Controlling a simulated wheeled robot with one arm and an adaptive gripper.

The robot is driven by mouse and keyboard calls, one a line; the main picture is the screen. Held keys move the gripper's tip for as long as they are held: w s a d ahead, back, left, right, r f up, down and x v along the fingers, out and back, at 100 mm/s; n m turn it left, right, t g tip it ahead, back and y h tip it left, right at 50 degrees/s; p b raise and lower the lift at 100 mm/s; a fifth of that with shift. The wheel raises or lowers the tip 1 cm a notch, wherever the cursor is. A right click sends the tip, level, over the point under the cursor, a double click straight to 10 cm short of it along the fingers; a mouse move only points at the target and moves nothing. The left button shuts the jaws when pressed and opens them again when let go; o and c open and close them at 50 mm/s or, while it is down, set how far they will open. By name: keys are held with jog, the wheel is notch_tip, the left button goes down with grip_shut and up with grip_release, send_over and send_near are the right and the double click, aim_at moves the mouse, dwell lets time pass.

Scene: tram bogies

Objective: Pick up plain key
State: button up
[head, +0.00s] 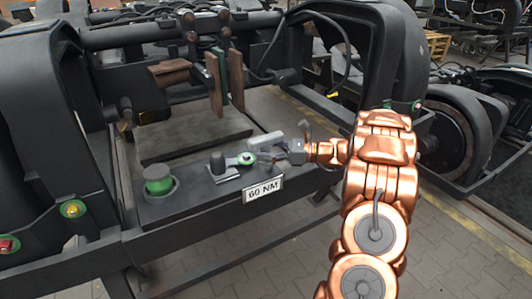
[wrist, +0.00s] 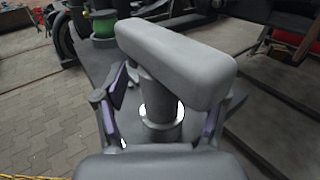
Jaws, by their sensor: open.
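The plain key looks to be the pale grey T-shaped tool with a bar handle (wrist: 178,60) on a round upright stem, close in front of the wrist camera. In the head view its light grey bar (head: 265,140) shows just behind my gripper (head: 272,155). In the wrist view my gripper (wrist: 162,104) is open, with a purple-padded finger on each side of the stem, below the bar. I see gaps between the fingers and the stem. The stem's lower end stands at a bright round collar; its foot is partly hidden.
On the dark ledge, a green-ringed piece (head: 246,158), a black knob (head: 217,163) and a green cylinder (head: 158,181) stand to the left. A "60 NM" sign (head: 263,189) is on the ledge's front. Brown brake blocks (head: 215,82) hang behind. Paved floor lies in front.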

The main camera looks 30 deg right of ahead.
grip_shut()
dwell(0.4)
jog(key=shift+r, duration=0.15)
